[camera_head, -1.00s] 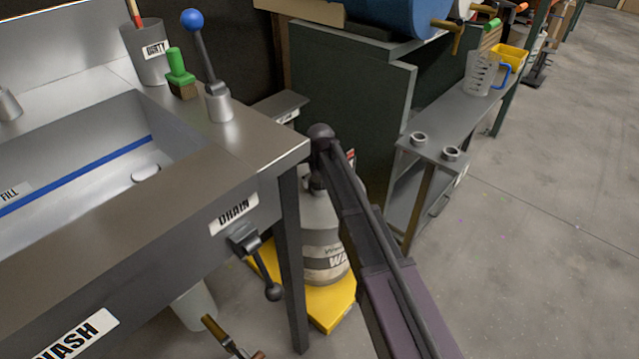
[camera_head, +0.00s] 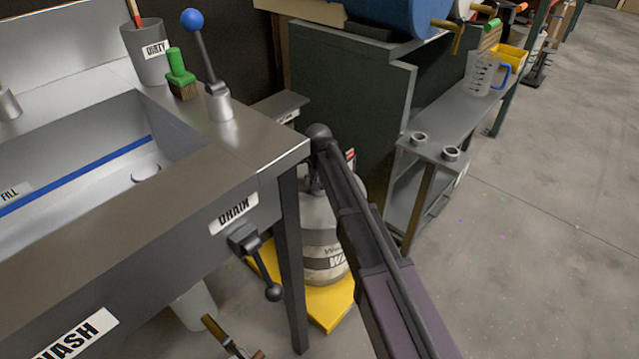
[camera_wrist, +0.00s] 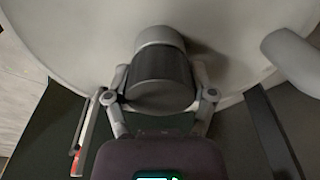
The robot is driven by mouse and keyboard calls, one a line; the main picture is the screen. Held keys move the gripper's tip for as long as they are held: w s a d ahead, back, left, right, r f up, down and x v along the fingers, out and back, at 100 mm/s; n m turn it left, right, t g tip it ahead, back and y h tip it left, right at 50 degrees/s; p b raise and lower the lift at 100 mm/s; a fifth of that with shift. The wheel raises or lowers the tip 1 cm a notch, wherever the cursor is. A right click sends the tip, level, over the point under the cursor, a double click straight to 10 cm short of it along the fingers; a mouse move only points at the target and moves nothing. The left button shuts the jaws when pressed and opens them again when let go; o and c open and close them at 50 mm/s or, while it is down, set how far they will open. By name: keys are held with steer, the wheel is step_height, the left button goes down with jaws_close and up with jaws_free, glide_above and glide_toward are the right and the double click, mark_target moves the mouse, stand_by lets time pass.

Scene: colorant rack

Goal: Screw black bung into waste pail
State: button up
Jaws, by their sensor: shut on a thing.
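A lighter grey rounded part (camera_wrist: 160,37) shows just beyond the bung against the pail's top. I cannot tell whether the bung is seated in the opening.
A pale grey stub (camera_wrist: 290,58) sits right of the bung in the wrist view. The steel sink (camera_head: 180,190) with its drain lever (camera_head: 258,262) is close on the left. A grey shelf (camera_head: 440,125) stands right, and open floor (camera_head: 545,230) lies beyond.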

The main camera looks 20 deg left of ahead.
steer(key=m, duration=0.5)
steer(key=shift+h, duration=0.3)
steer(key=m, duration=0.5)
steer(key=shift+m+h, duration=0.3)
steer(key=o, duration=1.1)
